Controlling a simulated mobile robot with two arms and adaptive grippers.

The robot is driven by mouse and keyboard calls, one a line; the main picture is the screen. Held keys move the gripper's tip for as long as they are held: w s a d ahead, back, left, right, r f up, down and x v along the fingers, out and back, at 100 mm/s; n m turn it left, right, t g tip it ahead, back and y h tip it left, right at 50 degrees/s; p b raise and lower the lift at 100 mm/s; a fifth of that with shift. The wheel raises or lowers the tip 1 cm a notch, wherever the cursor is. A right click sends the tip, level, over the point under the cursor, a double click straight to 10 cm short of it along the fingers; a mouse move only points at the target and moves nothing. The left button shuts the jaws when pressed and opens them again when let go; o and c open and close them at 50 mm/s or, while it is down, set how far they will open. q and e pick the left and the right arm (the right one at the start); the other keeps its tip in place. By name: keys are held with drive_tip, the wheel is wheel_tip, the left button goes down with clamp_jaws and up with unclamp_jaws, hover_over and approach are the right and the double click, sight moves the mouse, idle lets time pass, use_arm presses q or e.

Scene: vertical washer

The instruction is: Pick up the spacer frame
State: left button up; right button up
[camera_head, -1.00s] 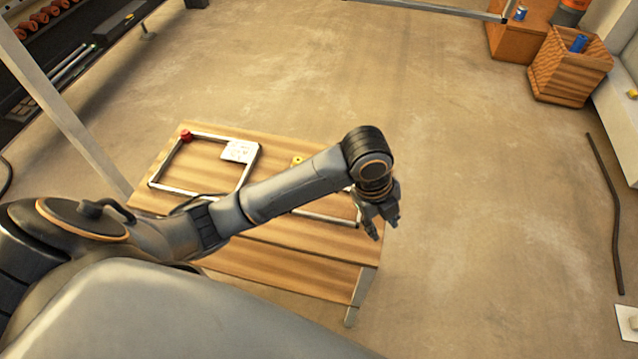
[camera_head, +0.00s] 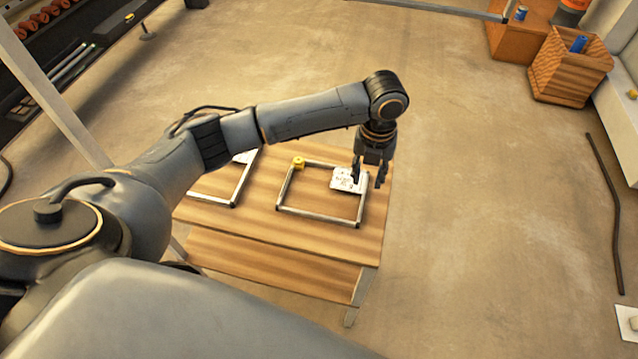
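Two rectangular metal spacer frames lie flat on the wooden table. The right one (camera_head: 318,215) has a yellow piece (camera_head: 298,162) at its far left corner and a white label (camera_head: 344,180) at its far right. The left one (camera_head: 235,197) is partly hidden behind my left arm. My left gripper (camera_head: 368,185) points down at the right frame's right side, beside the label. Its two fingers are apart, one on each side of that bar in the picture. I cannot tell how high they are above it. My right gripper is not in view.
The wooden table (camera_head: 290,235) has a lower shelf (camera_head: 270,267). A woven basket (camera_head: 568,75) and a wooden box (camera_head: 510,38) stand at the far right. A dark rod (camera_head: 607,205) lies on the floor at right. The floor between is clear.

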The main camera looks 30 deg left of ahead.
sight(363, 196)
use_arm(q)
wheel_tip(363, 196, down, 7)
drive_tip(key=shift+r, duration=0.1)
idle(0.3)
clamp_jaws()
